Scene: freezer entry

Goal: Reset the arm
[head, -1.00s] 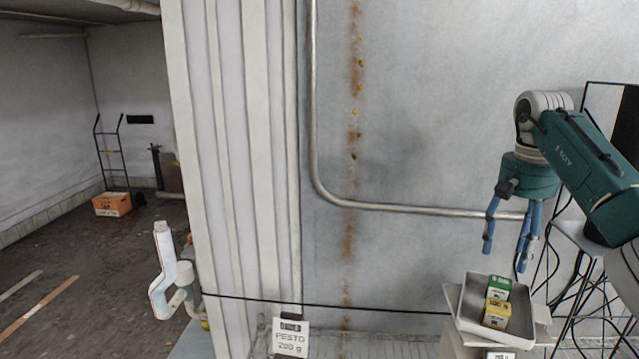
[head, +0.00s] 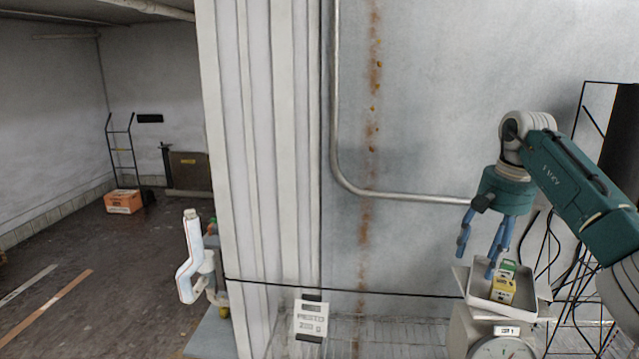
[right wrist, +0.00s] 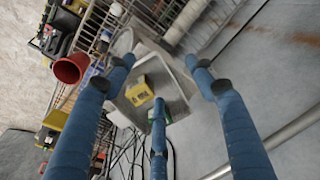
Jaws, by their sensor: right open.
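My right arm comes in from the right in the head view. Its teal gripper with blue fingers (head: 481,241) is open and empty, pointing down above and slightly left of a scale's tray. In the right wrist view the blue fingers (right wrist: 165,95) are spread wide, with the tray below them. My left gripper is not in view.
A metal tray (head: 480,298) on a dial scale (head: 503,349) holds a green box (head: 507,268) and a yellow box (head: 503,290). A red cup (right wrist: 71,68) shows in the wrist view. An orange crate (head: 123,202) sits far left.

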